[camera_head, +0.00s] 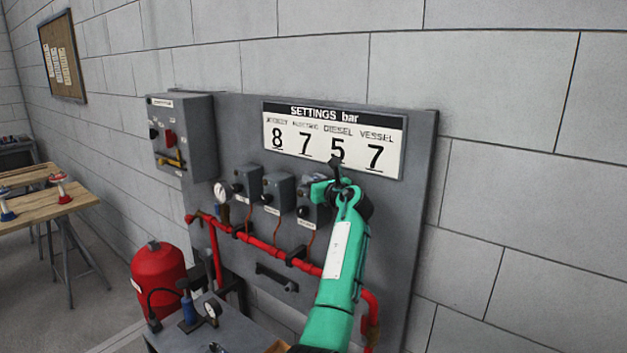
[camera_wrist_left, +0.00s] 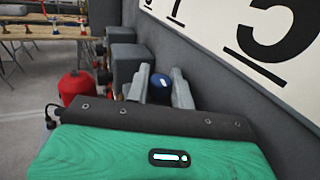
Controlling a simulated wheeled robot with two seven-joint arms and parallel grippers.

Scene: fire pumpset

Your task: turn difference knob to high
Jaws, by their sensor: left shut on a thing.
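In the left wrist view, the two grey fingers of my left gripper (camera_wrist_left: 160,92) stand either side of a small dark-blue rounded knob (camera_wrist_left: 161,80) and are shut on it. In the head view my teal left arm reaches up from the bottom, and the hand (camera_head: 322,193) is at the right-most of three grey control boxes (camera_head: 308,203), covering part of it. The held knob is hidden there by the hand. I cannot read the knob's label or its setting. My right gripper is not in view.
A settings sign (camera_head: 290,150) is mounted just above the hand on the grey panel (camera_head: 420,170). Red pipes (camera_head: 262,246) cross below the boxes. A larger switch box (camera_head: 190,120) is at upper left. A red tank (camera_head: 158,275) and a wooden table (camera_head: 40,207) stand left.

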